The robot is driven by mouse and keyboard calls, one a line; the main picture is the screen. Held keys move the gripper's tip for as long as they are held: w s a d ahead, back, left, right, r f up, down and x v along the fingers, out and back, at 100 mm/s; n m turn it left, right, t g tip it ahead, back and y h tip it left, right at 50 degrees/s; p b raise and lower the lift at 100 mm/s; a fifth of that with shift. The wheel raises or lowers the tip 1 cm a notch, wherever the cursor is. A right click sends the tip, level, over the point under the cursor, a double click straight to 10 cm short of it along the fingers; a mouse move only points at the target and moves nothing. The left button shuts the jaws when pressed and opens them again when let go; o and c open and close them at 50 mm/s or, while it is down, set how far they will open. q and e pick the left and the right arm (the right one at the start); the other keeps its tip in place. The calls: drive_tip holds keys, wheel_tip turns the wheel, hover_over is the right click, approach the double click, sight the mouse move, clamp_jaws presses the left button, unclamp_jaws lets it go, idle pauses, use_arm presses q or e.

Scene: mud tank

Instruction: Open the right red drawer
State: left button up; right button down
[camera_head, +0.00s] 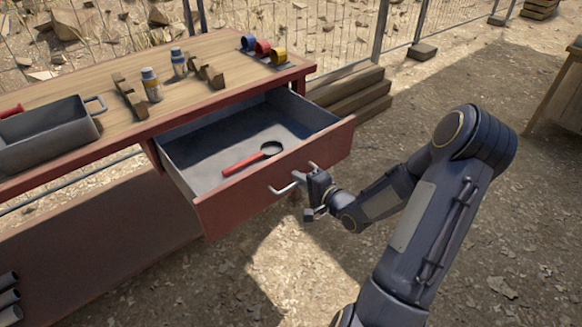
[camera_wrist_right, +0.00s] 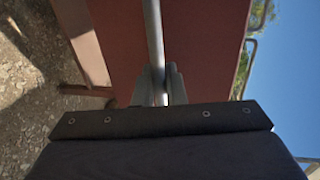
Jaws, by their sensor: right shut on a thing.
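The right red drawer (camera_head: 270,188) is pulled well out from under the bench top in the head view. Its grey inside shows, with a red-handled magnifying glass (camera_head: 252,158) lying in it. A metal bar handle (camera_head: 285,188) sits on its red front. My right gripper (camera_head: 306,182) is at the handle, shut on it. In the right wrist view the handle (camera_wrist_right: 154,40) runs down between the two fingers (camera_wrist_right: 159,85), with the red drawer front (camera_wrist_right: 205,50) behind. My left gripper is in neither view.
The wooden bench top (camera_head: 215,52) holds a grey tray (camera_head: 45,135), two small bottles (camera_head: 151,84), notched wooden racks and coloured rings (camera_head: 263,48). Stacked timber (camera_head: 355,92) lies behind the drawer. Bare ground is free in front of it. Another table (camera_head: 560,95) stands at the far right.

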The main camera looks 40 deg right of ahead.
drive_tip(key=shift+f+v, duration=0.25)
drive_tip(key=shift+v, duration=0.9)
drive_tip(key=c, duration=1.8)
unclamp_jaws()
drive_tip(key=shift+d, duration=0.1)
drive_tip(key=shift+c, duration=0.2)
drive_tip(key=p+v, duration=0.2)
drive_tip(key=v, duration=0.5)
drive_tip(key=shift+s, duration=0.4)
